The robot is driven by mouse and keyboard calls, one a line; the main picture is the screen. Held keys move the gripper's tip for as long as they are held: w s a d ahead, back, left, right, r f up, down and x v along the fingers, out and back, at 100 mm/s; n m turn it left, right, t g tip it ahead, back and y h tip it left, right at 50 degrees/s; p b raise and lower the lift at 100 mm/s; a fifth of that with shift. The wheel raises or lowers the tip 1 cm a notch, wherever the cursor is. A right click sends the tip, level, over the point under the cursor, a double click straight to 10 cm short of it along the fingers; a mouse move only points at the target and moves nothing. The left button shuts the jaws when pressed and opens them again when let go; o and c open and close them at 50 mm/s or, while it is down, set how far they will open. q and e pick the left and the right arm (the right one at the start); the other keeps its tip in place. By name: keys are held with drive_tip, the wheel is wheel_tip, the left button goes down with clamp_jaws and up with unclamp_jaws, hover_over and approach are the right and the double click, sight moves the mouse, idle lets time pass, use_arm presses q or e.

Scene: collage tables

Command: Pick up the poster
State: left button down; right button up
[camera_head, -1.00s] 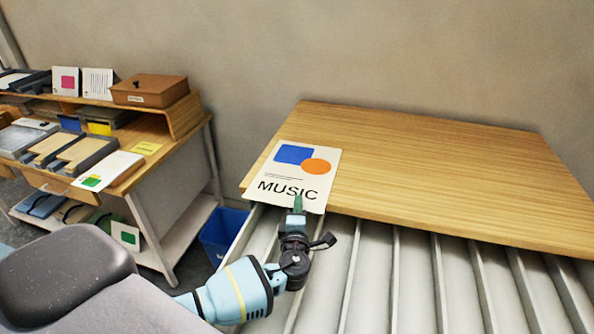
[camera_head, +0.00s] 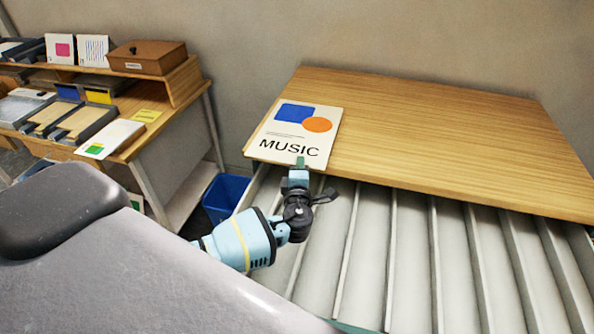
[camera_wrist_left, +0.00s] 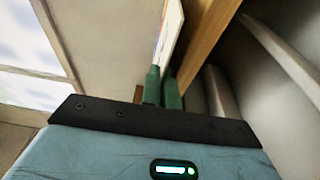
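The poster (camera_head: 295,132) is a cream sheet with a blue shape, an orange ellipse and the word MUSIC. It lies flat at the left end of the wooden tabletop (camera_head: 430,140), its lower edge at the front edge of the top. My left gripper (camera_head: 300,164) is at that lower edge, one finger showing over it. In the left wrist view the two green fingers (camera_wrist_left: 162,88) are close together, with the poster (camera_wrist_left: 171,32) seen edge-on between their tips. The lower finger is hidden in the head view. My right gripper is not in view.
Below the tabletop is a row of pale upright dividers (camera_head: 395,255). At left stands a wooden shelf desk (camera_head: 160,105) with trays, cards and a brown box (camera_head: 148,57). A blue bin (camera_head: 225,196) stands between them. The rest of the tabletop is bare.

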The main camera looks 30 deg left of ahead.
use_arm(q)
drive_tip(key=shift+r, duration=0.7)
drive_tip(key=s+d+r, duration=0.1)
drive_tip(key=s+d, duration=0.9)
drive_tip(key=d, duration=0.3)
drive_tip(key=s+a+r+m+t+h, duration=0.1)
drive_tip(key=s+a+r+m+h, duration=0.2)
drive_tip(key=s, duration=0.7)
wheel_tip(320, 180, up, 3)
drive_tip(key=m+h, duration=0.2)
drive_tip(key=h, duration=0.2)
drive_tip(key=shift+r+t+h, duration=0.2)
drive_tip(key=shift+t+h, duration=0.2)
